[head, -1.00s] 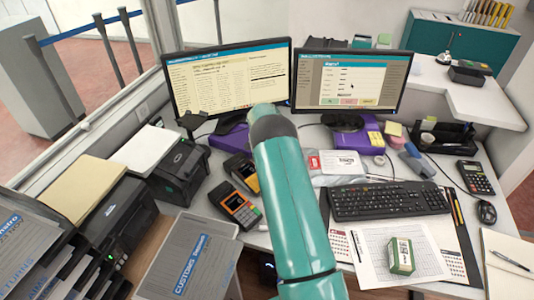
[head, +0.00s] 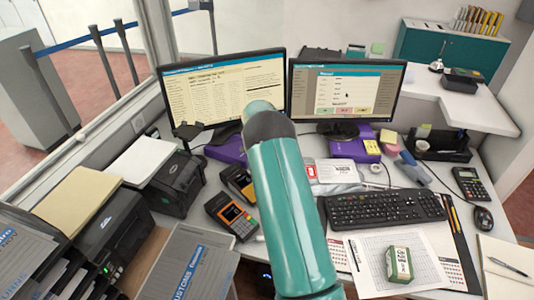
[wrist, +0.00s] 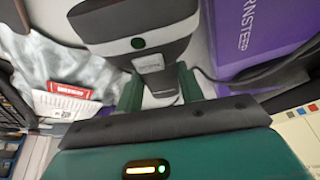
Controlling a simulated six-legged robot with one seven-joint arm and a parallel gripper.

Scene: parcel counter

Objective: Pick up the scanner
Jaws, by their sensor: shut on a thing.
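The scanner (wrist: 140,28) shows in the wrist view as a dark grey and black body with a round green button and a small pale label. Its narrower part lies between the two dark green fingers of my gripper (wrist: 160,88), which is shut on it. In the head view my teal arm reaches toward the monitors and hides both the gripper and the scanner. I cannot tell whether the scanner touches the counter.
A purple box (wrist: 262,30) is close on the right in the wrist view, with a grey bag (wrist: 38,55) at left. In the head view, a keyboard (head: 385,207), two monitors (head: 345,90), card terminals (head: 232,215) and a small green-white box (head: 399,264) crowd the counter.

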